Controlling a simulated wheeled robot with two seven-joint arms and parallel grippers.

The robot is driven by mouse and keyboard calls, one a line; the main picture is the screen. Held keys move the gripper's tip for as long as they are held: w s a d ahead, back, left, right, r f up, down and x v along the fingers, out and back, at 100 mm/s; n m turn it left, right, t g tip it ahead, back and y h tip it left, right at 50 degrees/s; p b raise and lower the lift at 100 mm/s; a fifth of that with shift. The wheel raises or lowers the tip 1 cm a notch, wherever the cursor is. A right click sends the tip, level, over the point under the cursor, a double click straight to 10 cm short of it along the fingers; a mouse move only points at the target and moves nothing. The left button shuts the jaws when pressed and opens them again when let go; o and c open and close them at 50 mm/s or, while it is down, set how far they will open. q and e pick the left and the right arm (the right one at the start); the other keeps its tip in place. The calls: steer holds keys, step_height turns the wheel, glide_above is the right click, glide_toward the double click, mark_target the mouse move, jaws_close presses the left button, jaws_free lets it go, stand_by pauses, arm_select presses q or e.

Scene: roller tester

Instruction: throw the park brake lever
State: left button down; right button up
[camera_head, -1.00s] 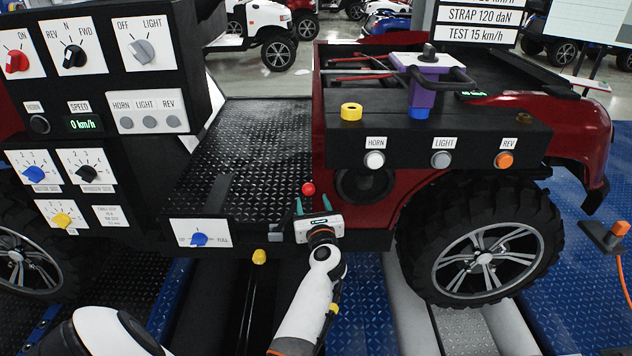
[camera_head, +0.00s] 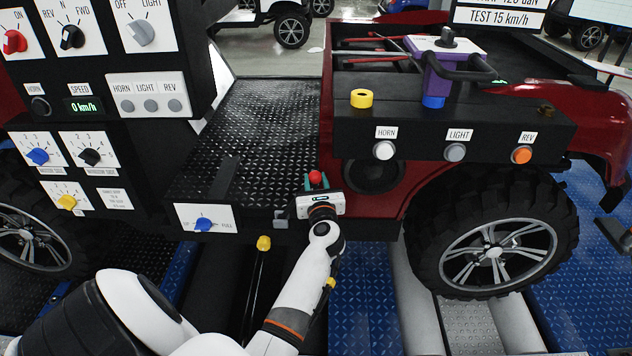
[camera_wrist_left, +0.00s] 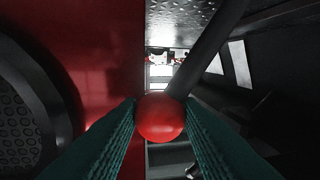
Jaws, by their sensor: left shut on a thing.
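The park brake lever shows as a red ball knob (camera_head: 316,177) low beside the red car body, near the edge of the black treadplate floor. In the left wrist view the red knob (camera_wrist_left: 160,118) sits between my two teal fingers, with a dark rod (camera_wrist_left: 212,48) running up and right behind it. My left gripper (camera_head: 317,182) is shut on the knob, its fingers at either side of it. The gripper's white body hides the lower part of the lever in the head view. My right gripper is not in view.
A small panel with a blue knob (camera_head: 203,224) is left of the gripper, and a yellow knob (camera_head: 264,243) is below left. The black dash with horn, light and rev buttons (camera_head: 455,135) is above right. The front wheel (camera_head: 492,245) stands to the right.

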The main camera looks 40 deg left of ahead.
arm_select(q)
steer(key=shift+s+a+r+n+p, duration=0.35)
steer(key=shift+a+r+n+p, duration=0.05)
steer(key=shift+r+p, duration=0.1)
steer(key=s+a+r+n+p, duration=0.2)
steer(key=s+a+n+p, duration=0.2)
steer(key=s+a+p, duration=0.1)
steer(key=shift+s+a+g+h+p, duration=0.35)
steer(key=shift+a+p, duration=0.3)
steer(key=shift+a, duration=0.35)
steer(key=c, duration=1)
jaws_free()
steer(key=shift+s+a, duration=0.1)
steer(key=shift+a, duration=0.05)
steer(key=shift+c, duration=0.2)
